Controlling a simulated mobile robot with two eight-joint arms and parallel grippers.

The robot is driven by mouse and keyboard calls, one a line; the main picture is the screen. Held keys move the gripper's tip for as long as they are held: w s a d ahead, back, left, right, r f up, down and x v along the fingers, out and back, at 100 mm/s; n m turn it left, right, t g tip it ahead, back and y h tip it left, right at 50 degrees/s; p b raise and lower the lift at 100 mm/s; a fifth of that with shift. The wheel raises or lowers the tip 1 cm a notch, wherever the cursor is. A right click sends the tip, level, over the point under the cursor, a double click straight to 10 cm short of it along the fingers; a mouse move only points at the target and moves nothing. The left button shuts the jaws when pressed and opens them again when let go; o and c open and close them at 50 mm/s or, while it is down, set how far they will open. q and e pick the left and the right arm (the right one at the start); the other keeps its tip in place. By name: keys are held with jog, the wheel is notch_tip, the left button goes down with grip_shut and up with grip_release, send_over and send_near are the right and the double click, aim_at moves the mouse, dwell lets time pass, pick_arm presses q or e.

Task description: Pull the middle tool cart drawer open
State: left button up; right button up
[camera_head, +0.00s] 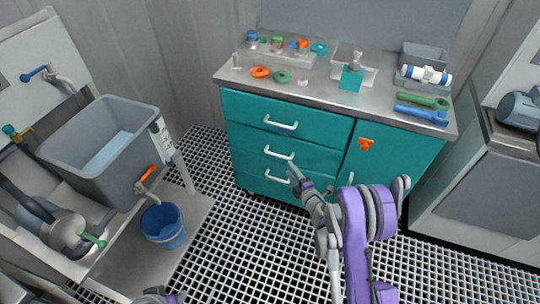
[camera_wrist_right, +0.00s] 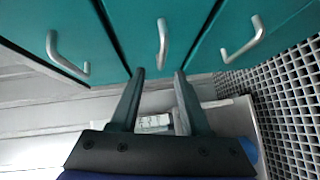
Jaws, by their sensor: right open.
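The teal tool cart (camera_head: 390,150) has three drawers on its left side, each with a pale bar handle; their fronts look flush. The middle drawer (camera_head: 250,147) has its handle (camera_head: 277,154) above and left of my right gripper (camera_head: 293,174) in the head view. In the right wrist view the middle handle (camera_wrist_right: 162,42) lies ahead of my open right gripper (camera_wrist_right: 160,73), in line with the gap between its fingers. The fingers look empty and short of the handle. Only a small piece of my left arm shows at the bottom edge; its gripper does not show.
On the cart top lie orange and green rings, a teal block, a tray and green and blue wrenches (camera_head: 420,114). A grey tub (camera_head: 103,140) and a blue bucket (camera_head: 163,225) stand left. Grated floor (camera_head: 235,230) before the cart is clear apart from my arm.

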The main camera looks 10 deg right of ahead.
aim_at(279, 156)
jog(key=x, duration=1)
jog(key=shift+w+a+f, duration=0.2)
jog(key=shift+w+f, duration=0.05)
jog(key=shift+w, duration=0.1)
grip_shut()
dwell(1.0)
